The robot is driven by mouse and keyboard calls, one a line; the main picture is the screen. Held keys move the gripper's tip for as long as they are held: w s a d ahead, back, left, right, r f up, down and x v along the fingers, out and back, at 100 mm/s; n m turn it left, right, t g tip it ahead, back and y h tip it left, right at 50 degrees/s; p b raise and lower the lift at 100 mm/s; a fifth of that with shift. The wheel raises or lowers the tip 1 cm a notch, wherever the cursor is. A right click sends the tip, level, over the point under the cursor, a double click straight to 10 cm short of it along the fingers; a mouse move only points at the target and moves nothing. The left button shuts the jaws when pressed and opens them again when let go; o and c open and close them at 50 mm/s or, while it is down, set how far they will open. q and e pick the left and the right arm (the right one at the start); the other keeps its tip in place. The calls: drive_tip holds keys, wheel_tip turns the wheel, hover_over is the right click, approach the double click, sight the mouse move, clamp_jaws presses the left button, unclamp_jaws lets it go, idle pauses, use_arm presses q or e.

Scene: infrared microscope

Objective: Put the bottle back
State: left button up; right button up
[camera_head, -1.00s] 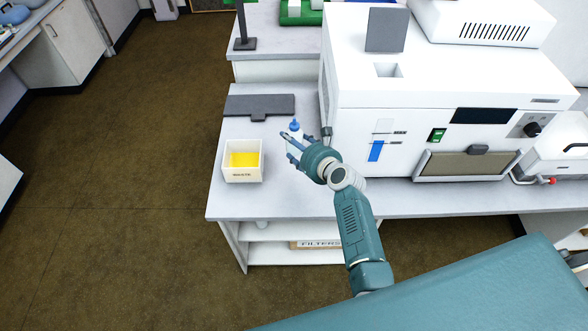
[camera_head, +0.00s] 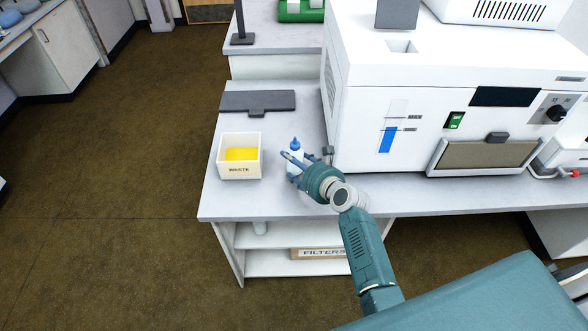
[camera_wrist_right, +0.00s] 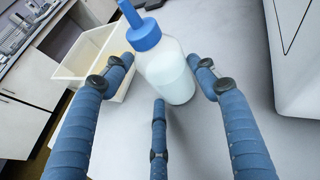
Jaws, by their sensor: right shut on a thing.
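A small white bottle (camera_head: 295,157) with a blue cap and nozzle stands roughly upright over the bench, between the waste bin and the big white instrument. My right gripper (camera_head: 302,171) is shut on it, with blue fingers around its lower body. In the right wrist view the bottle (camera_wrist_right: 168,75) shows pale liquid inside, with the gripper's fingers (camera_wrist_right: 160,88) on both sides and one below. I cannot tell whether its base touches the bench. My left gripper is not in view.
The white waste bin (camera_head: 240,172) with yellow inside stands left of the bottle. A dark grey flat plate (camera_head: 257,102) lies behind. The white instrument (camera_head: 365,100) is close on the right. Bench top (camera_head: 225,205) is clear in front, towards its edge.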

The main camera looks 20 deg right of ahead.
drive_tip(key=shift+w, duration=0.1)
drive_tip(key=o, duration=1.1)
drive_tip(key=shift+f, duration=0.2)
drive_tip(key=shift+r, duration=0.15)
drive_tip(key=shift+s+r, duration=0.1)
drive_tip(key=shift+s, duration=0.15)
drive_tip(key=p+v, duration=0.1)
drive_tip(key=v, duration=1)
drive_tip(key=shift+s+r, duration=0.15)
drive_tip(key=shift+s, duration=0.15)
